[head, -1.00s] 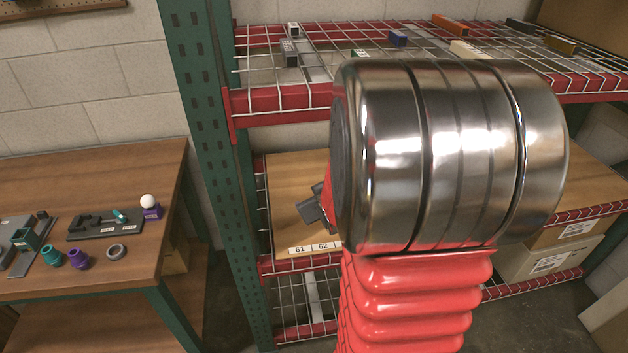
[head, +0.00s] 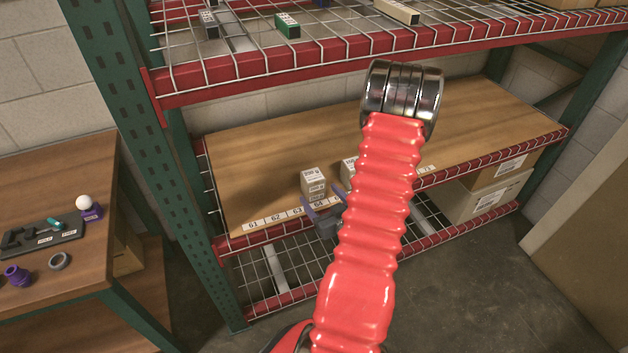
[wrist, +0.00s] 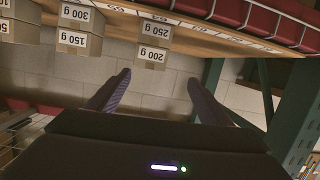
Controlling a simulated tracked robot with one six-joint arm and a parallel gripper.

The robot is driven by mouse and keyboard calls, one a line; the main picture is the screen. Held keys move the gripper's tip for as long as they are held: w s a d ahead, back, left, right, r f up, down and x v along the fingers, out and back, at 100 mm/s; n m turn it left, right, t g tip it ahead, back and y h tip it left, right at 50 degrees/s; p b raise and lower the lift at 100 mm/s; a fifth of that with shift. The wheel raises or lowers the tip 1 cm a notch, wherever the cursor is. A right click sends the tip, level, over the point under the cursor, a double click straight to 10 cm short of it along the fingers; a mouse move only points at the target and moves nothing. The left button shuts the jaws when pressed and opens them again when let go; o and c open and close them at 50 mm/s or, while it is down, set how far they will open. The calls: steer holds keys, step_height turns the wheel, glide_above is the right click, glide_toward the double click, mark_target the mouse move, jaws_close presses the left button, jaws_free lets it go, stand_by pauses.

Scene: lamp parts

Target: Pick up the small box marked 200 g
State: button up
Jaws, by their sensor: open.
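The wrist view is upside down. The stack also shows in the head view, where the upper box (head: 313,177) faces me. My gripper (wrist: 158,75) is open and empty, its two dark purple fingers spread apart, with the 200 g box roughly in line with the gap. In the head view my gripper (head: 322,196) is just in front of the stack, partly hidden by my red arm.
A second stack, with boxes marked 300 g (wrist: 76,13) and 150 g (wrist: 72,39), stands beside it. The wooden shelf (head: 250,160) has number labels along its front edge. A wire shelf (head: 240,70) is above and a green post (head: 135,150) at left.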

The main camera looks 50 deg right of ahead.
mark_target(313, 180)
steer(key=s, duration=0.1)
steer(key=s+f+m+h, duration=0.1)
steer(key=s, duration=0.1)
steer(key=shift+d+t, duration=0.15)
steer(key=shift+t, duration=0.25)
steer(key=shift+w, duration=0.1)
steer(key=x, duration=0.7)
steer(key=shift+w+d, duration=0.1)
steer(key=shift+w, duration=0.15)
steer(key=shift+w+d+f, duration=0.15)
steer(key=shift+w+d, duration=0.1)
steer(key=shift+w, duration=0.1)
steer(key=shift+w, duration=0.1)
steer(key=shift+f+x, duration=0.2)
steer(key=shift+x, duration=2.35)
steer(key=shift+d, duration=0.1)
steer(key=shift+c, duration=0.2)
